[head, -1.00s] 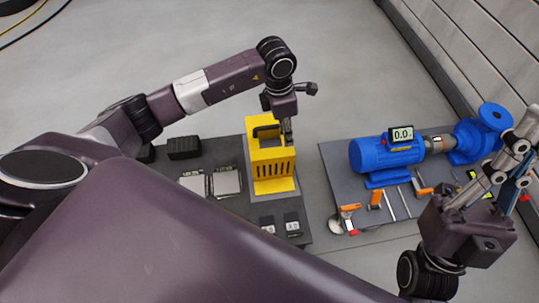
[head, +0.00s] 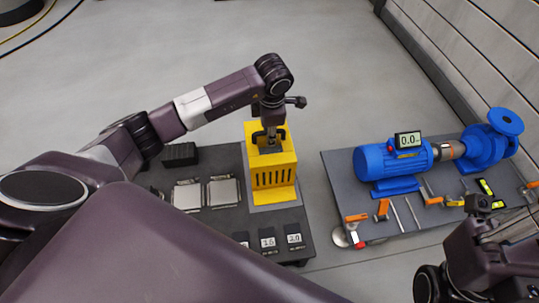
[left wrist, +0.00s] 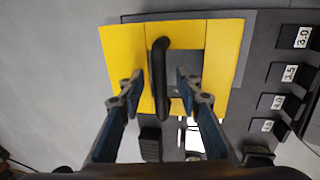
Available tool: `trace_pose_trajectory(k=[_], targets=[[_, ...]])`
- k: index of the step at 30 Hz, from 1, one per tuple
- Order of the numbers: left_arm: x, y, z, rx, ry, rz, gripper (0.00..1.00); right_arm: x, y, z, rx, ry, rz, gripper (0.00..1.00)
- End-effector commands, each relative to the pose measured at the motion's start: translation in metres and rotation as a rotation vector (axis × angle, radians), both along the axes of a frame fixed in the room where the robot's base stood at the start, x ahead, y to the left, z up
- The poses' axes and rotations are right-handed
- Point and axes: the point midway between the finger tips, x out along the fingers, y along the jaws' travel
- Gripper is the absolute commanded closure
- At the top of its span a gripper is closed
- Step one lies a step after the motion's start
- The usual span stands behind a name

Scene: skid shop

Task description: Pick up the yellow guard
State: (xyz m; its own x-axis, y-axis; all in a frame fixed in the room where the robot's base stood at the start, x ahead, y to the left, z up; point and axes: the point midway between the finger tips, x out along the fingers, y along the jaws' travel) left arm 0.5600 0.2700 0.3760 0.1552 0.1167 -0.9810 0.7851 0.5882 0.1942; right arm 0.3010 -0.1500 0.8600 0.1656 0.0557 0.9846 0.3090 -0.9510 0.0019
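The yellow guard (head: 272,178) stands upright on the dark mat, with slots in its front and a black handle on top. In the left wrist view the guard (left wrist: 222,58) lies below the gripper, with its black handle (left wrist: 158,75) between the fingers. My left gripper (head: 270,138) is right over the guard's top. In the left wrist view my left gripper (left wrist: 158,78) is open, one finger on each side of the handle, with gaps on both sides. My right gripper (head: 500,240) is partly cut off at the lower right; its fingertips are not clear.
The dark mat (head: 225,220) also holds silver plates (head: 224,191), a black block (head: 180,154) and numbered black blocks (head: 267,240). To the right, a blue motor and pump (head: 395,160) and several tools lie on another grey plate (head: 345,185). Open floor lies behind.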

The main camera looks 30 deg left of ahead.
Motion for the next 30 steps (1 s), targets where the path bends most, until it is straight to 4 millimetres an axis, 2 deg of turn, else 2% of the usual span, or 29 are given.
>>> trace_pose_trajectory(k=[4,12,30], targets=[[0.0001,-0.0001,0.0013,0.000,0.000,0.000,0.71,-0.0001,0.0000,0.0008,0.000,0.001,0.000,1.00],[-0.0001,0.0000,0.0013,0.000,0.000,0.000,1.00,-0.0002,0.0000,0.0007,0.000,0.001,0.000,1.00],[0.0008,0.0001,0.0029,-0.001,-0.003,0.001,1.00,-0.0003,0.0000,0.0010,0.000,0.001,0.001,1.00]])
